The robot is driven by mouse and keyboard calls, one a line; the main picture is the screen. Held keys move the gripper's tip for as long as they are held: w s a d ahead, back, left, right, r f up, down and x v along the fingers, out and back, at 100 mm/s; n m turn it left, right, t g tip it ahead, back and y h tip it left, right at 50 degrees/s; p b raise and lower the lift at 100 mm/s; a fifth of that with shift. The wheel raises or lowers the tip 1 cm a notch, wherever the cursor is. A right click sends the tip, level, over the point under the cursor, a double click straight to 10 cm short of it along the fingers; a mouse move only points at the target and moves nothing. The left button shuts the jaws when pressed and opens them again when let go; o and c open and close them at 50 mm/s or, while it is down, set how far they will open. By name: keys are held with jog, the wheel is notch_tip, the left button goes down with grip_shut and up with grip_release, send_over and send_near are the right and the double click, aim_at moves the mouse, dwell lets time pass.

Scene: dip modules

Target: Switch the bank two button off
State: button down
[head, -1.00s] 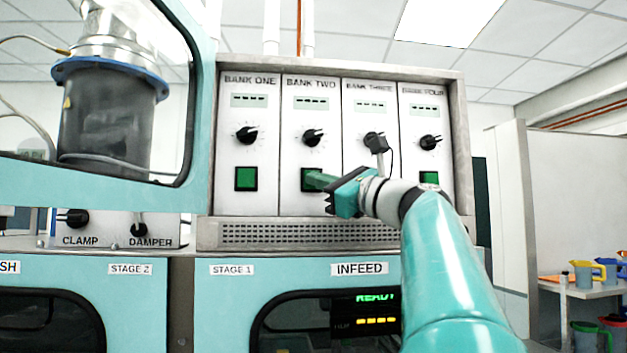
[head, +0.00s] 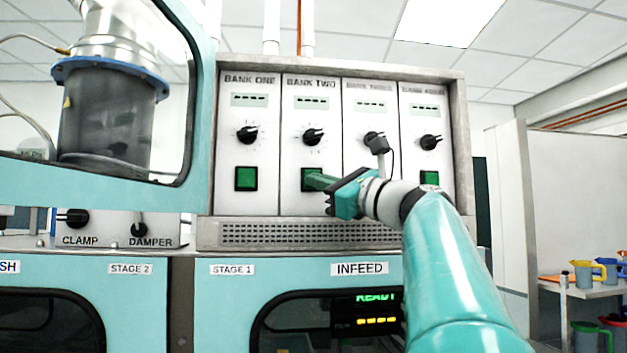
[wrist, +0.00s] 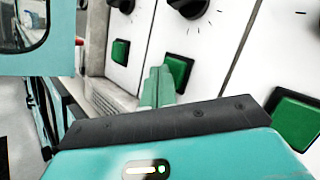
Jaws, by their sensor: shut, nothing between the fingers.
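The bank two button (head: 307,184) is a green square on the white BANK TWO panel, below its black knob. It also shows in the wrist view (wrist: 181,70), partly covered on its left by my fingers. My gripper (head: 318,180) is shut and empty, with its green fingertips in front of this button. In the wrist view the closed fingers (wrist: 158,82) overlap the button's left edge. I cannot tell whether the tips touch it.
The bank one button (head: 246,179) is to the left. The bank three button (wrist: 297,115) shows right of my fingers in the wrist view; my wrist hides it in the head view. The bank four button (head: 429,177) is further right. A vent grille (head: 300,234) runs below the panels.

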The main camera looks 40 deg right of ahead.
jog(key=s+a, duration=0.1)
jog(key=s, duration=0.1)
jog(key=s+a, duration=0.2)
jog(key=shift+s+a, duration=0.15)
jog(key=shift+s, duration=0.25)
dwell(0.4)
